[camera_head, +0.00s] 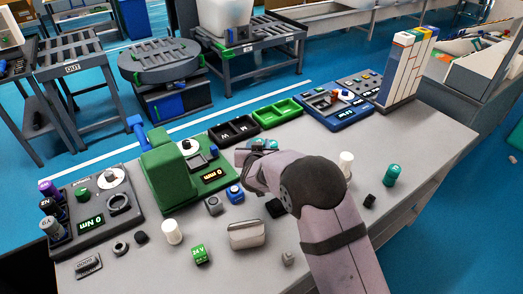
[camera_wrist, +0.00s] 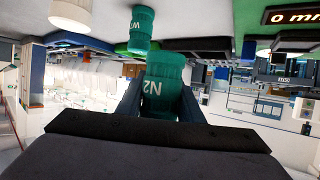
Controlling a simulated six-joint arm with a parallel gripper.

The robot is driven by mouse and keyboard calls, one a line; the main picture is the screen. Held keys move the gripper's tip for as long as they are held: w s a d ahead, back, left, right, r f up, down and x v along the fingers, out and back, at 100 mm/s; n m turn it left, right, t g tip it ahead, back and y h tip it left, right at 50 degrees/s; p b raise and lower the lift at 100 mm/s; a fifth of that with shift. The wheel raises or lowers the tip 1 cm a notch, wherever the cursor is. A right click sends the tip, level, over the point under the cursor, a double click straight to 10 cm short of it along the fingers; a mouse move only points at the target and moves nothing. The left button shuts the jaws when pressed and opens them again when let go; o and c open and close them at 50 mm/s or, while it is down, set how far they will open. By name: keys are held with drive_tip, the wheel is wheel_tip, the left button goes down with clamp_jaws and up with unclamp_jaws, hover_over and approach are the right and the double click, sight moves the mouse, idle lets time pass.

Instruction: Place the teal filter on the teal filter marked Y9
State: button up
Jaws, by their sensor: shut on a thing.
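My gripper (camera_head: 252,155) is shut on a teal filter, above the table by the green press. The held filter (camera_wrist: 162,85) shows between the fingers in the wrist view, with a marking that looks like N2. A second teal filter (camera_head: 391,175) stands upright at the table's right; a teal filter (camera_wrist: 141,30) with a mark starting with W shows beyond the held one. At the far left rack, a greyish cylinder (camera_head: 48,228) has a mark that looks like Y9; its colour is hard to tell. A dark cylinder (camera_head: 47,206) and a purple one (camera_head: 47,188) stand behind it.
The green press (camera_head: 168,175) stands between the left rack and my gripper. Black and green trays (camera_head: 277,113) lie behind. The table's front right is mostly clear.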

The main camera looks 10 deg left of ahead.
drive_tip(key=w+d+r, duration=0.5)
drive_tip(key=w+d, duration=0.1)
drive_tip(key=d, duration=0.4)
drive_tip(key=w+d+r, duration=0.4)
drive_tip(key=w+d, duration=0.1)
drive_tip(key=d, duration=0.5)
drive_tip(key=s+d, duration=0.2)
drive_tip(key=d, duration=1.1)
drive_tip(key=s+d, duration=0.2)
drive_tip(key=d, duration=1.2)
wheel_tip(320, 180, down, 11)
drive_tip(key=shift+a+r, duration=0.15)
drive_tip(key=shift+a, duration=0.05)
drive_tip(key=o, duration=1.1)
